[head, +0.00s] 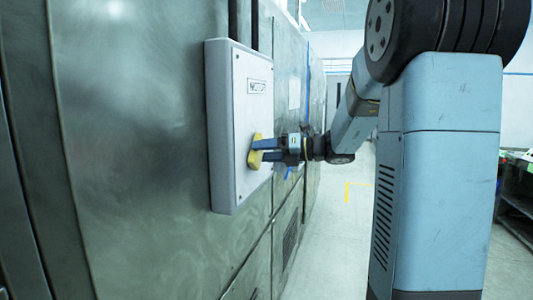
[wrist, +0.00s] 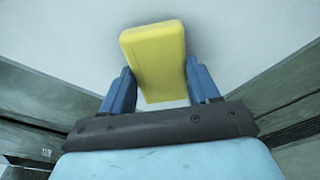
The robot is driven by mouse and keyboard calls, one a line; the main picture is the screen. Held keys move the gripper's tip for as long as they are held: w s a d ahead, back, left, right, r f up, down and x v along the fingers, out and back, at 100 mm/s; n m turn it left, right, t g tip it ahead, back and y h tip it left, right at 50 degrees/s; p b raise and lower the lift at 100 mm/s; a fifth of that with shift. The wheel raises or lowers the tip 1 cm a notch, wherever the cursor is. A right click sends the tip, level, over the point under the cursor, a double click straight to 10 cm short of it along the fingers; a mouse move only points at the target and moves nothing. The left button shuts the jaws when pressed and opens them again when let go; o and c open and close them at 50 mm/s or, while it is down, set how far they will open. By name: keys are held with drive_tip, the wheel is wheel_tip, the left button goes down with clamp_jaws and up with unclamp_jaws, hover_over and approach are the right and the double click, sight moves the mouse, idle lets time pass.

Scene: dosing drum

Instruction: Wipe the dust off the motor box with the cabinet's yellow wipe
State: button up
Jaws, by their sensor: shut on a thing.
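The motor box (head: 238,110) is a pale grey box with a "MOTOR" label, fixed on the metal cabinet wall in the head view. My gripper (head: 262,150) is shut on the yellow wipe (head: 255,152) and holds it at the box's front face, below the label. The wipe looks in contact with the face or very close to it. In the wrist view the yellow wipe (wrist: 154,58) sits between my two blue fingers, with the pale box face (wrist: 235,40) behind it. I cannot make out dust on the face.
The metal cabinet wall (head: 130,150) runs along the left, with a vented panel (head: 290,235) low down. A dark shelf or bench (head: 515,195) stands at the far right.

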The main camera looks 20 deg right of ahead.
drive_tip(key=shift+w+a, duration=0.2)
drive_tip(key=shift+a, duration=0.05)
drive_tip(key=w+d, duration=0.2)
drive_tip(key=w, duration=0.1)
drive_tip(key=shift+w+d, duration=0.1)
drive_tip(key=shift+d, duration=0.05)
idle(0.6)
drive_tip(key=shift+s+a, duration=1.4)
drive_tip(key=shift+s, duration=0.15)
